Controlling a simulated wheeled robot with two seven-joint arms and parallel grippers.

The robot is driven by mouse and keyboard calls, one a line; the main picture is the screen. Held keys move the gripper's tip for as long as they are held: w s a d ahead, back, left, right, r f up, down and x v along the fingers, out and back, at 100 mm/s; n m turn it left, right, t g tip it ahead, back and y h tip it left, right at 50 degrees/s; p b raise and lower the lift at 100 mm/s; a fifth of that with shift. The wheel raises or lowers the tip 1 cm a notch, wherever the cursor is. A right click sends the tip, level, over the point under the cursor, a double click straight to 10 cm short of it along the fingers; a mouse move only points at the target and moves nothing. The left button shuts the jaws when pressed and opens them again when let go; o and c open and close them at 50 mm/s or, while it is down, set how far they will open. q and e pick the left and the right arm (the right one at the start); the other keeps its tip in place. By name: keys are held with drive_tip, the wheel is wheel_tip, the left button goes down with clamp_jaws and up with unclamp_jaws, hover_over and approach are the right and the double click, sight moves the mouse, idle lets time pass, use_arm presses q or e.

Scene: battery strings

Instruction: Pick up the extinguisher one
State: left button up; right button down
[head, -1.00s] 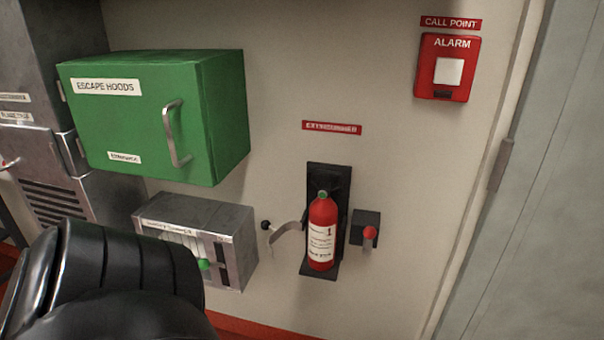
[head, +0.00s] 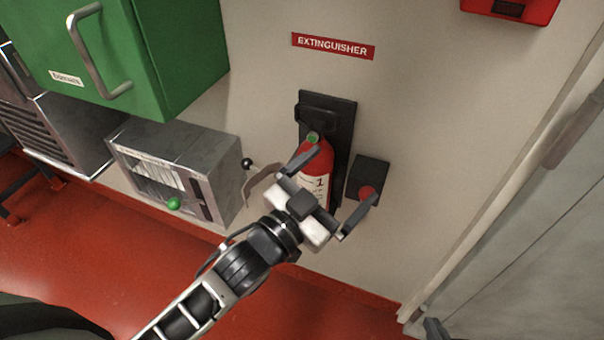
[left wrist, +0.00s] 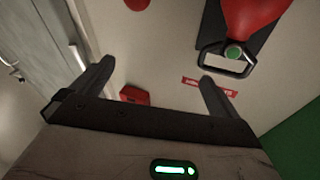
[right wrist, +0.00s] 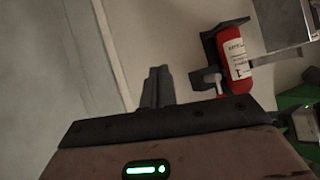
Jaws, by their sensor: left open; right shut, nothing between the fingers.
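The red extinguisher (head: 316,182) with a white label and green-centred top stands upright against a black wall bracket (head: 338,120), under the EXTINGUISHER sign (head: 333,46). A curved metal strap (head: 262,184) stands out open at its left. My left gripper (head: 332,190) is open in front of it and hides its lower part; no contact is clear. In the left wrist view the extinguisher (left wrist: 250,14) is beyond the right-hand finger, not between the fingers. My right gripper (right wrist: 158,88) is shut and empty, apart from the extinguisher (right wrist: 232,55), which shows up and right of it.
A black box with a red knob (head: 367,192) is right of the extinguisher, close to a left gripper finger. A grey cabinet (head: 180,165) with a green knob and a green box (head: 185,60) are to the left. A grey door (head: 520,240) is right. Red floor lies below.

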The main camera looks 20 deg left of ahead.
use_arm(q)
drive_tip(key=d+r+m+h, duration=0.4)
drive_tip(key=r+m+h, duration=0.2)
drive_tip(key=r+h, duration=0.15)
drive_tip(key=s+d+r+m+g+h+b, duration=0.15)
drive_tip(key=d+r+m+g+h, duration=0.25)
drive_tip(key=m+g, duration=0.4)
drive_tip(key=s+d+r+m+g+h, duration=0.2)
drive_tip(key=d+r+m+g+h, duration=0.15)
drive_tip(key=m+g, duration=0.45)
drive_tip(key=m+t+y+b, duration=0.2)
drive_tip(key=m+y+b, duration=0.35)
drive_tip(key=y, duration=1.75)
approach(318, 122)
drive_tip(key=shift+m, duration=0.85)
drive_tip(key=p+x, duration=0.1)
drive_tip(key=x, duration=0.8)
drive_tip(key=shift+w+f+p, duration=0.1)
drive_tip(key=shift+f+p, duration=0.1)
drive_tip(key=shift+p, duration=0.15)
drive_tip(key=shift+t, duration=0.3)
drive_tip(key=c, duration=1.8)
drive_tip(key=shift+w+r, duration=0.15)
drive_tip(key=shift+r, duration=0.15)
drive_tip(key=shift+c, duration=0.7)
use_arm(e)
wheel_tip(318, 122, down, 2)
drive_tip(key=shift+s+a+f+t, duration=0.1)
drive_tip(key=shift+a+t, duration=0.05)
drive_tip(key=shift+t, duration=0.25)
